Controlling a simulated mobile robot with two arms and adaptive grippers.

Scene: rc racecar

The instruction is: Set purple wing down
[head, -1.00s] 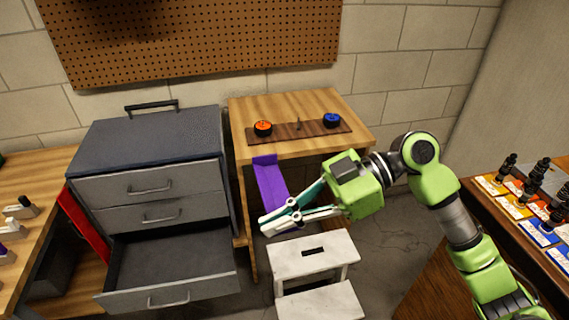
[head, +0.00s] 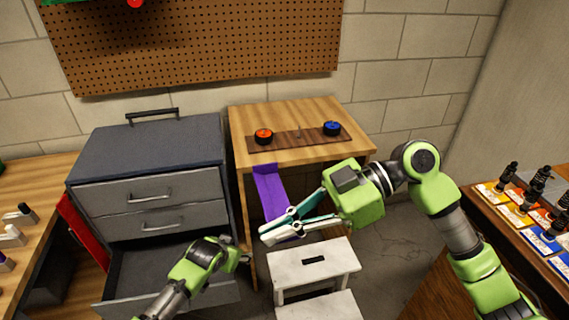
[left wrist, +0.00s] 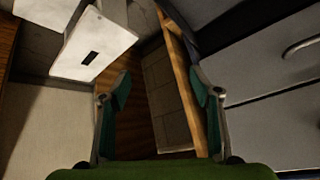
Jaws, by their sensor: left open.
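The purple wing (head: 268,185) is a long flat piece beside the front of the small wooden table, slanting down to my right gripper (head: 264,231). The right gripper's fingers look closed around its lower part, which they partly hide. The wing is held above the white step stool. My left gripper (head: 246,257) is over the open drawer in the head view, small and partly hard to make out. In the left wrist view the left gripper (left wrist: 162,88) is open, with nothing between its fingers.
The small table (head: 306,99) carries a dark wooden strip (head: 312,135) with an orange wheel (head: 263,136) and a blue wheel (head: 332,128). The grey cabinet (head: 150,150) has its bottom drawer (head: 110,303) pulled out. The white step stool (head: 340,258) stands below the right gripper.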

